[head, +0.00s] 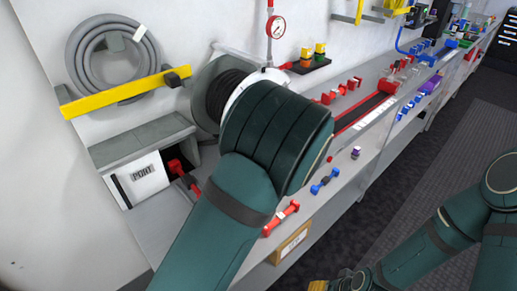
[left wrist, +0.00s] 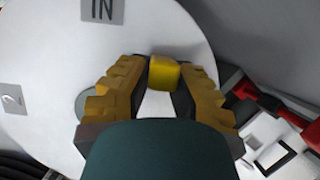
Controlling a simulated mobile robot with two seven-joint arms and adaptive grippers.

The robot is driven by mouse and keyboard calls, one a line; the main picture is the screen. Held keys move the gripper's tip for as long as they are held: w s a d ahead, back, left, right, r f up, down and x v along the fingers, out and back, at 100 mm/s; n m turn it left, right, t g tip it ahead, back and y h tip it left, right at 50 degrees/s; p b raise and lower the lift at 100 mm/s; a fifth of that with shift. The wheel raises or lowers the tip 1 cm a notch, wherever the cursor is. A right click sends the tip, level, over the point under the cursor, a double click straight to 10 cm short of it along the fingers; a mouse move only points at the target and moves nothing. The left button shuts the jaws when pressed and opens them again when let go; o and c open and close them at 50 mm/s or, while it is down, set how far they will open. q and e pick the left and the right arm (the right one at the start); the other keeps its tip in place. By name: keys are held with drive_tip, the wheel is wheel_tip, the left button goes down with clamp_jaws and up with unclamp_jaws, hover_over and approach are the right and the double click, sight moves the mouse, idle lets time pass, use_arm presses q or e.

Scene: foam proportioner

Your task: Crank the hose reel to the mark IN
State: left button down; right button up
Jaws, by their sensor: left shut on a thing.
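The hose reel (head: 219,94) with dark hose stands against the wall in the head view, its white disc (head: 240,92) mostly behind my left arm. In the left wrist view the white disc (left wrist: 65,55) carries a grey IN mark (left wrist: 102,10) at the top and another plate, seemingly a 2 (left wrist: 12,99), at the left. My left gripper (left wrist: 162,84) is shut on the yellow crank knob (left wrist: 164,70), below and right of the IN mark. The head view hides this gripper. My right gripper (head: 319,286) shows only partly at the bottom edge; its jaw state is unclear.
A grey coiled hose (head: 112,58) hangs left of the reel beside a yellow bar (head: 125,91). A white box marked PORT (head: 139,180) sits below. A pressure gauge (head: 276,27) stands behind. The shelf (head: 345,185) at right holds several red and blue fittings.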

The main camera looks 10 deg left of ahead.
use_arm(q)
drive_tip(key=shift+w+f+n+b, duration=0.1)
drive_tip(key=shift+w+n+b, duration=0.1)
drive_tip(key=shift+n+b, duration=0.1)
idle(0.4)
drive_tip(key=c, duration=0.8)
unclamp_jaws()
drive_tip(key=shift+d, duration=0.1)
drive_tip(key=v, duration=1.2)
drive_tip(key=shift+f, duration=0.1)
